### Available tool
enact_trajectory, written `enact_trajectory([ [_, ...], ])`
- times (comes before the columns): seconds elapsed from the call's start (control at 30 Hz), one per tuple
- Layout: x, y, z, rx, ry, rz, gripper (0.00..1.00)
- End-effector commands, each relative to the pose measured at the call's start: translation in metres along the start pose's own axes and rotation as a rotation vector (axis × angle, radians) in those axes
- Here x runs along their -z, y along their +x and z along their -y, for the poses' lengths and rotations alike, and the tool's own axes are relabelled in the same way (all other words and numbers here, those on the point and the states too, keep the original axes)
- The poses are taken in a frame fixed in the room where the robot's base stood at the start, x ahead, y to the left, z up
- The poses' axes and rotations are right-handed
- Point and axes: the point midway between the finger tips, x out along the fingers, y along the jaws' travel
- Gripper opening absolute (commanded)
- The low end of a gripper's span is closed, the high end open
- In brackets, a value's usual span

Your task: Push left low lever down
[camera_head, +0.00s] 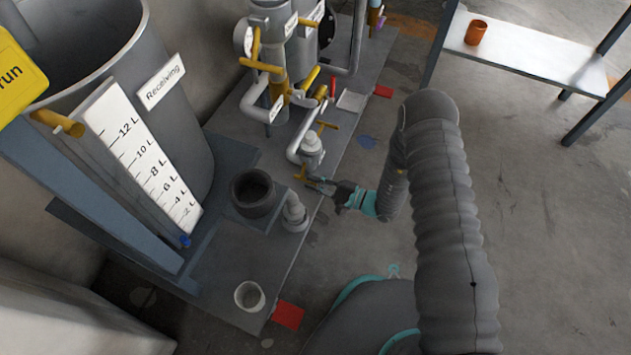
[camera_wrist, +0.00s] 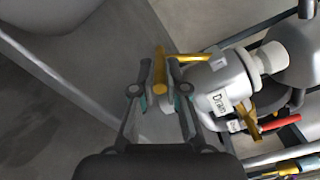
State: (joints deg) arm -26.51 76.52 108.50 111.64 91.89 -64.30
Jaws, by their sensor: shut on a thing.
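The low yellow lever (camera_head: 300,172) is at the lower end of the pale valve and pipe (camera_head: 311,148), left of my gripper (camera_head: 314,183). In the wrist view the yellow lever (camera_wrist: 159,66) rises between the fingertips of my gripper (camera_wrist: 160,94). The fingers are shut on it, one on each side. A second yellow bar (camera_wrist: 197,57) runs right from near it, over the pale pipe labelled Drain (camera_wrist: 220,103). My fingertips hide the lever's lower part.
The Receiving tank (camera_head: 165,125) stands at the left. More pipes and yellow handles (camera_head: 262,66) are behind. Open floor and a shelf (camera_head: 535,57) lie right.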

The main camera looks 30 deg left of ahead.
Motion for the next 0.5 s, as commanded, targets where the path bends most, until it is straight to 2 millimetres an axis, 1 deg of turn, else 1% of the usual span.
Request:
enact_trajectory([
  [0.03, 0.0011, -0.0003, -0.0001, 0.0, 0.0, -0.003, 0.0],
  [0.07, 0.0012, -0.0003, 0.0, 0.0, 0.0, -0.003, 0.18],
  [0.1, 0.0012, -0.0003, -0.0001, 0.0, 0.0, -0.003, 0.28],
  [0.13, 0.0011, -0.0002, -0.0001, 0.0, 0.0, -0.003, 0.35],
  [0.17, 0.001, -0.0002, -0.0001, 0.0, 0.0, -0.003, 0.38],
  [0.5, 0.0007, -0.0024, 0.0, 0.0, 0.001, -0.002, 0.38],
])
